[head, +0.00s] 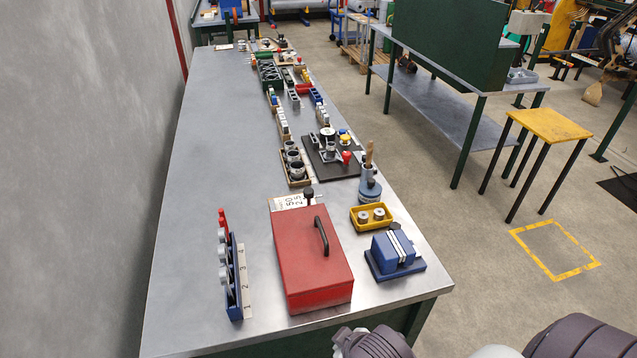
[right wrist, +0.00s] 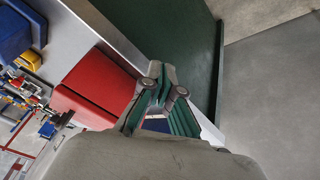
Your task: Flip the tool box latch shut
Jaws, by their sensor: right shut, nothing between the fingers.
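The red tool box (head: 310,262) stands on the near end of the metal bench, lid down, with a black handle (head: 321,236) on top. No latch can be made out clearly on the sides that show; its front face is hidden from the head view. In the right wrist view, the tool box (right wrist: 92,90) lies left of my right gripper (right wrist: 163,84). The right gripper is shut and empty, beside the bench edge and apart from the box as far as I can see. My left gripper is in neither view.
A blue rack (head: 236,285) stands left of the box. A blue vise (head: 394,252) and a yellow tray (head: 371,217) stand right of it. A small black-topped part (head: 309,193) is behind it. The bench's left side (head: 190,225) is clear.

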